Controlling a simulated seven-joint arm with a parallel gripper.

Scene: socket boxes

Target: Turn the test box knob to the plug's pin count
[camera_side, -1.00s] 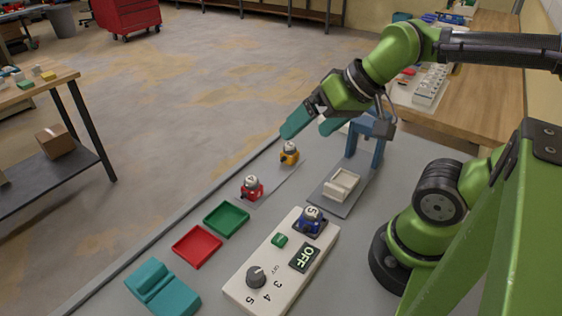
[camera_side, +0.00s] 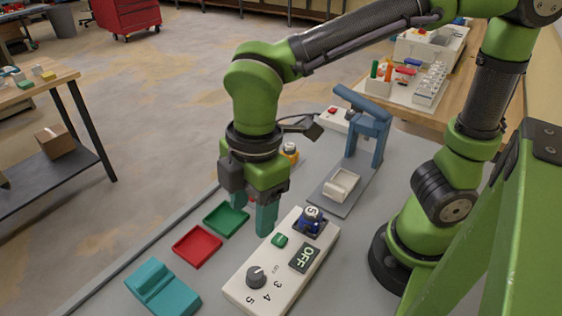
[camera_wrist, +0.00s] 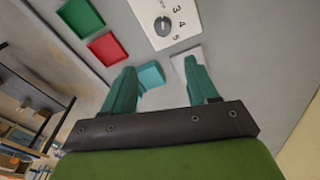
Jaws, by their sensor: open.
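The white test box (camera_side: 242,292) lies on the grey table, with a dark knob (camera_side: 256,276), a scale reading OFF, 3, 4, 5, a green button (camera_side: 279,240) and a display (camera_side: 304,258) reading OFF. The knob also shows in the wrist view (camera_wrist: 163,26), its pointer near the OFF mark. A blue plug (camera_side: 311,222) marked 5 sits in the box's far end; its pins are hidden. My gripper (camera_side: 253,222) points down, open and empty, above the table beside the box's far left side. In the wrist view my gripper (camera_wrist: 160,75) shows its fingers spread apart.
A green tray (camera_side: 226,219) and a red tray (camera_side: 197,246) lie left of the box. A teal block (camera_side: 162,288) stands at the front left. The red plug is mostly hidden by my gripper.

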